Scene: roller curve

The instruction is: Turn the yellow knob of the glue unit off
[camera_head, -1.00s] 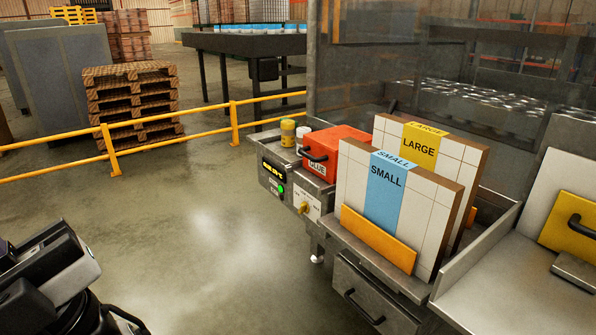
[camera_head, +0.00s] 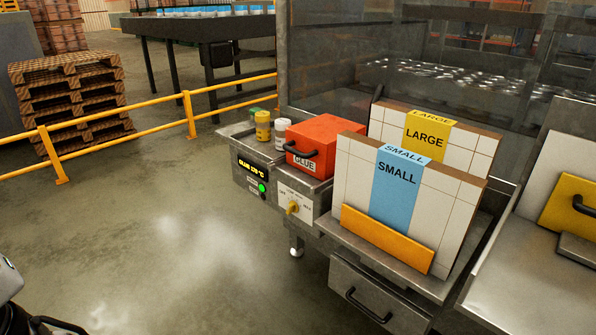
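The glue unit (camera_head: 262,170) is a grey metal box on the left end of the workbench. Its front has a dark display (camera_head: 251,169) with yellow text that looks like "GLUE 170 °C", and a lit green button (camera_head: 262,188) below it. The yellow knob (camera_head: 292,207) sits on a white plate (camera_head: 305,198) on the front, to the right of the display. The plate has small markings around the knob, with "OFF" at its left; the exact knob angle is hard to tell. Part of my arm shows at the lower left edge, away from the unit. My gripper's fingers are not visible.
SMALL (camera_head: 394,200) and LARGE (camera_head: 430,132) boards stand to the right. A yellow railing (camera_head: 120,133) runs behind. Floor before the unit is clear.

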